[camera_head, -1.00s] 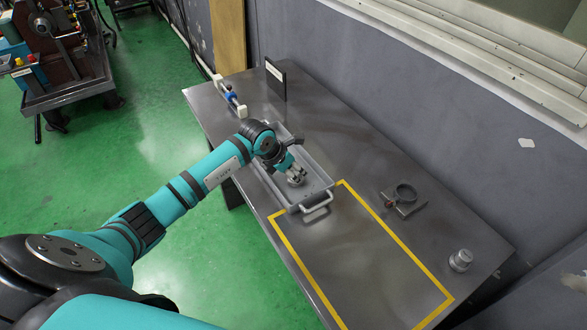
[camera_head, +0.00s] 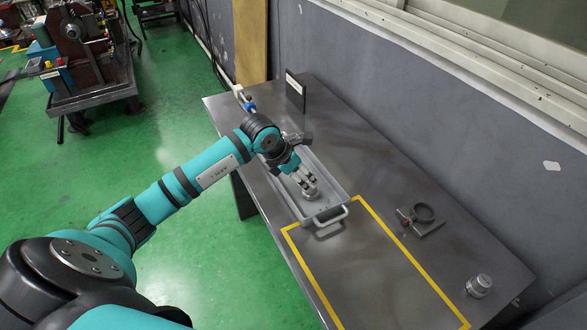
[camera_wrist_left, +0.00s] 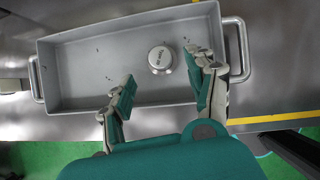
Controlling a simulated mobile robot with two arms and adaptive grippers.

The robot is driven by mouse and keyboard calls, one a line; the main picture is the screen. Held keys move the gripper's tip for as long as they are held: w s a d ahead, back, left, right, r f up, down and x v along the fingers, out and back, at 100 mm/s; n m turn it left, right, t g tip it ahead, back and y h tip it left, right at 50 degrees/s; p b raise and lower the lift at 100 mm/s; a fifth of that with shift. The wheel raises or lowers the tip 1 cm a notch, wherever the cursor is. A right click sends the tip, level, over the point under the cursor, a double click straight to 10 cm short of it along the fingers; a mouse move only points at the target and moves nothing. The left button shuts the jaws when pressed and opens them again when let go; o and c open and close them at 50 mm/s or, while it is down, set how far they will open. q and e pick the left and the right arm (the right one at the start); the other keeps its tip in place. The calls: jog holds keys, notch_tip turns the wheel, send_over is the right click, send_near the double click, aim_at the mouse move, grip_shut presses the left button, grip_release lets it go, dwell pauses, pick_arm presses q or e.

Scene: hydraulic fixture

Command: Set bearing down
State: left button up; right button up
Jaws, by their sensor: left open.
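The bearing (camera_head: 310,193) is a small round silver piece with a raised top. It sits on the floor of the grey tray (camera_head: 336,186), towards the handle end on the right. My left gripper (camera_head: 303,181) is over the tray with its fingers pointing down at the bearing. In the left wrist view the left gripper (camera_wrist_left: 162,72) is open and empty, with its fingers spread wide. The bearing (camera_wrist_left: 160,58) shows between and just beyond the fingertips, apart from both. The tray (camera_wrist_left: 70,95) shows there with a handle at each end. My right gripper is not in view.
A yellow outline (camera_head: 400,245) marks a bare area of the table (camera_head: 360,145) beside the tray. A ring on a plate (camera_head: 422,215) and a stepped metal part (camera_head: 479,285) stand to the right. A dark upright sign plate (camera_head: 295,92) stands behind.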

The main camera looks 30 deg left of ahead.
pick_arm(q)
jog(key=b+v, duration=0.1)
jog(key=v, duration=0.4)
jog(key=shift+s+r, duration=0.15)
jog(key=shift+r, duration=0.15)
